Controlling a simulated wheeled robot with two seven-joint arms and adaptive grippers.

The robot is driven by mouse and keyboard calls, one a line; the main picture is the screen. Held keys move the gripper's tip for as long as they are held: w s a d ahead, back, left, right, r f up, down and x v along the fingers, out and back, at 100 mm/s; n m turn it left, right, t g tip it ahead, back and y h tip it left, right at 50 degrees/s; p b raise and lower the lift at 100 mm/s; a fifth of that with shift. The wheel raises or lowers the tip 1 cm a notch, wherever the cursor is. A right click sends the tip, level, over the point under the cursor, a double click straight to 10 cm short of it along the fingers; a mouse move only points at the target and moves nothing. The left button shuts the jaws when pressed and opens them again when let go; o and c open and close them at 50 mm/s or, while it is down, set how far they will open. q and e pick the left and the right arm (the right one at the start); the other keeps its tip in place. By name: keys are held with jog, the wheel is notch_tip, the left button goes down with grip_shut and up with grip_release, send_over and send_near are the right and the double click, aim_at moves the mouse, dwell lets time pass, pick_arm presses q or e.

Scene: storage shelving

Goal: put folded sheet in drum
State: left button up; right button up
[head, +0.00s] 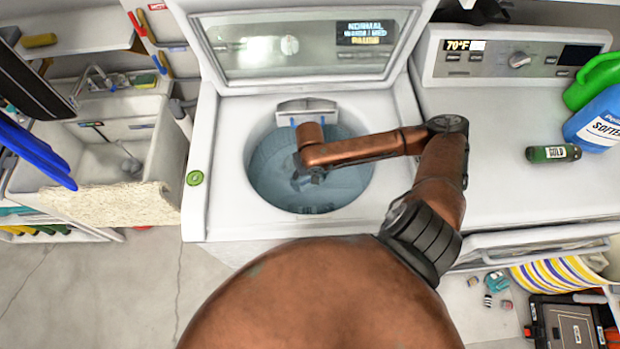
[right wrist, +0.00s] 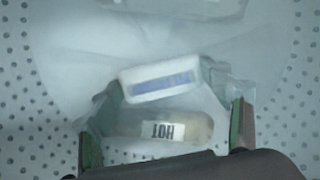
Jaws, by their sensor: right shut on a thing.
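The washer drum (head: 348,186) is open, with pale blue, hazy water in it. My right gripper (head: 308,178) points down inside it, and its tips are small and dim in the head view. In the right wrist view, its fingers (right wrist: 160,88) close in on the ends of a white block with a blue band, which I take for the folded sheet (right wrist: 160,80). The perforated drum wall (right wrist: 285,60) surrounds it. The sheet cannot be made out in the head view. My left gripper is not in view.
A pale cylinder labelled HOT (right wrist: 170,128) shows between the fingers, nearer the palm in the picture. The raised washer lid (head: 280,60) stands behind the drum. On the right machine are a COLD bottle (head: 553,153) and a blue softener jug (head: 600,125). A sink (head: 95,165) is left.

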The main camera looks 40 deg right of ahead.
aim_at(309, 181)
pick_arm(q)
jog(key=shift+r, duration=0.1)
pick_arm(e)
jog(key=shift+f, duration=0.1)
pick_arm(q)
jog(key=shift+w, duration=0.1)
pick_arm(e)
jog(key=o, duration=0.7)
jog(key=shift+o, duration=0.2)
jog(key=shift+w+r+b, duration=0.1)
jog(key=shift+r+b, duration=0.25)
jog(key=shift+r, duration=0.15)
pick_arm(q)
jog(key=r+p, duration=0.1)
jog(key=p, duration=0.1)
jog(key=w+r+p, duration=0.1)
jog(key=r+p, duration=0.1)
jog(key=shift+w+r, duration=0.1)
pick_arm(e)
notch_tip(309, 181, up, 12)
jog(key=shift+r, duration=0.1)
